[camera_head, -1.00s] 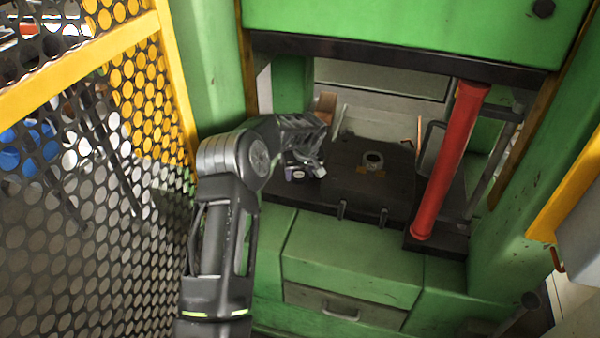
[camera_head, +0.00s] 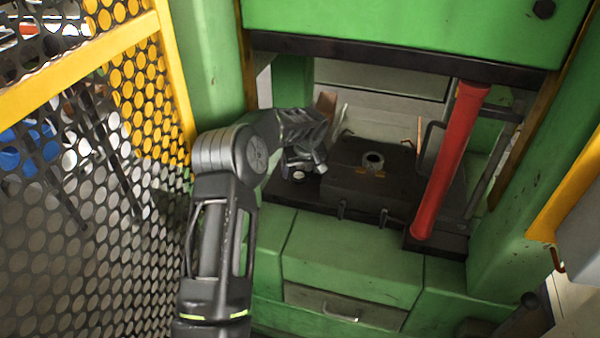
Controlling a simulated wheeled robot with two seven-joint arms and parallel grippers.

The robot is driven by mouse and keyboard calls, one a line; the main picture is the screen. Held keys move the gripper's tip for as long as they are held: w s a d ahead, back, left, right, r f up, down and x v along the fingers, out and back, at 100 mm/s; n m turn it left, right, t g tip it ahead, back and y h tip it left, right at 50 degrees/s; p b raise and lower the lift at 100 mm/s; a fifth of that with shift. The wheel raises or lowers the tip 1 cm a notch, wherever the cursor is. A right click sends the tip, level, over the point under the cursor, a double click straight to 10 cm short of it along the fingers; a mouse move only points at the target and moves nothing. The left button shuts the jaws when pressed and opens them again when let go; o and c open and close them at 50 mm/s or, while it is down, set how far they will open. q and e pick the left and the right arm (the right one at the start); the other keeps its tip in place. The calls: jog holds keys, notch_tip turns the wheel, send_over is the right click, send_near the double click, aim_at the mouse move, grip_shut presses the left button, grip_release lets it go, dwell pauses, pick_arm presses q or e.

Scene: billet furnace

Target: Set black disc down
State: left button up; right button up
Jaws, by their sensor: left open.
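My left gripper (camera_head: 306,158) hangs over the left part of the dark press bed (camera_head: 290,192), with its jaws open. A small dark round piece with a pale top (camera_head: 299,175) shows just below the fingers; it may be the black disc. It appears to rest on the bed, apart from the fingers, though the exact gap is hard to judge. Part of it is hidden by the gripper. My right gripper is not in view.
A slanted red cylinder (camera_head: 452,160) stands farther right. Green press uprights flank the opening, and a yellow-framed mesh guard (camera_head: 100,140) stands at the left.

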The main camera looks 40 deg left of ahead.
pick_arm(q)
jog(key=v, duration=1)
jog(key=shift+s+d+f, duration=0.1)
jog(key=shift+f, duration=0.05)
dwell(0.4)
